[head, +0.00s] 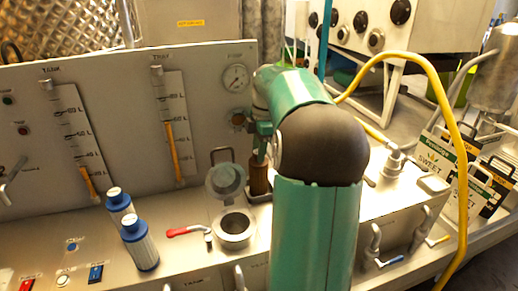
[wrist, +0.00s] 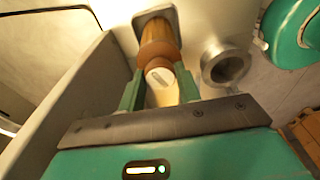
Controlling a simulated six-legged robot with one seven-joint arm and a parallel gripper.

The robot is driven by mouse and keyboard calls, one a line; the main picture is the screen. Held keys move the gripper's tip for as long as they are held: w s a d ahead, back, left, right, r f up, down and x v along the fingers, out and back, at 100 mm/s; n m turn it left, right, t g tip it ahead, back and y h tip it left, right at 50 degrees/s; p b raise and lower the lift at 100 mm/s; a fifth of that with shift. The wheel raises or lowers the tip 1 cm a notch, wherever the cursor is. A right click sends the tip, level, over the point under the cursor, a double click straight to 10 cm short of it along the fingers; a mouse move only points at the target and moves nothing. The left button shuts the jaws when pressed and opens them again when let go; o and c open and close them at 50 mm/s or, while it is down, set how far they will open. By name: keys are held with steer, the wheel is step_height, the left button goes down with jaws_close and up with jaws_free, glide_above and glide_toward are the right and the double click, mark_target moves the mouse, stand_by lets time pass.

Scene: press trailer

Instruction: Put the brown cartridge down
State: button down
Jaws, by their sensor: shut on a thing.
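The brown cartridge (head: 259,181) is upright at a small square metal holder (head: 252,197) on the steel deck, left of my arm in the head view. In the wrist view the cartridge (wrist: 160,36) reaches away from me, its far end at the square holder (wrist: 172,13). I cannot tell whether it is fully seated. My gripper (wrist: 160,82) is shut on the cartridge's near end, one green finger on each side. In the head view my gripper (head: 262,140) is partly hidden by my arm.
Two blue-and-white cartridges (head: 140,246) stand at the left. An open round port (head: 234,228) with a raised lid (head: 226,180) and a red-handled valve (head: 185,231) are close by. The gauge panel (head: 120,100) rises behind. A yellow hose (head: 462,150) arches at the right.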

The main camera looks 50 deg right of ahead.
steer(key=c, duration=1)
jaws_free()
steer(key=shift+f, duration=0.1)
step_height(320, 180, up, 12)
steer(key=d, duration=0.1)
steer(key=shift+s, duration=0.3)
steer(key=s+a+f+m+t+h, duration=0.15)
steer(key=a+m, duration=0.45)
steer(key=a, duration=1.8)
steer(key=s+a+f+m+t, duration=0.3)
steer(key=s+a+f+m, duration=0.3)
steer(key=s+a+f, duration=0.5)
steer(key=shift+s+a, duration=0.4)
steer(key=shift+a, duration=0.75)
